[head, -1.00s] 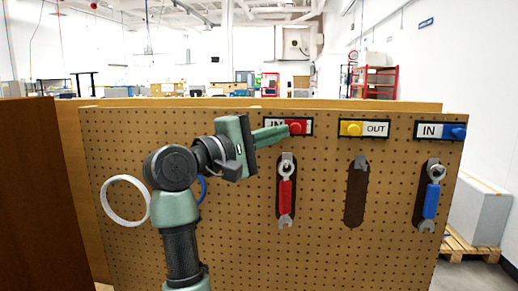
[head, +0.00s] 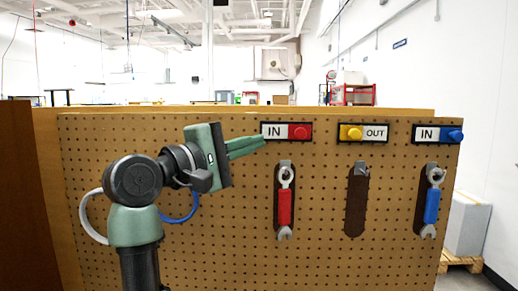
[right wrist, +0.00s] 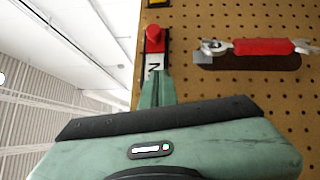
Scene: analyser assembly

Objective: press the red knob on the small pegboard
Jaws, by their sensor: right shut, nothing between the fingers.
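The red knob (head: 300,132) sits at the right end of a black-framed panel with a white IN label (head: 274,131), at the top of the pegboard (head: 225,260). In the right wrist view the red knob (right wrist: 153,33) stands out from its panel beyond my fingertips. My right gripper (head: 264,142) is shut and empty. Its fingertips are in front of or near the lower left end of the IN label, apart from the knob. It also shows in the right wrist view (right wrist: 159,74). My left gripper is not in view.
A yellow knob (head: 350,132) with an OUT label and a blue knob (head: 455,136) with another IN label are to the right. A red wrench (head: 284,207) and a blue wrench (head: 432,206) hang below on dark holders. An empty dark holder (head: 356,208) is between them.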

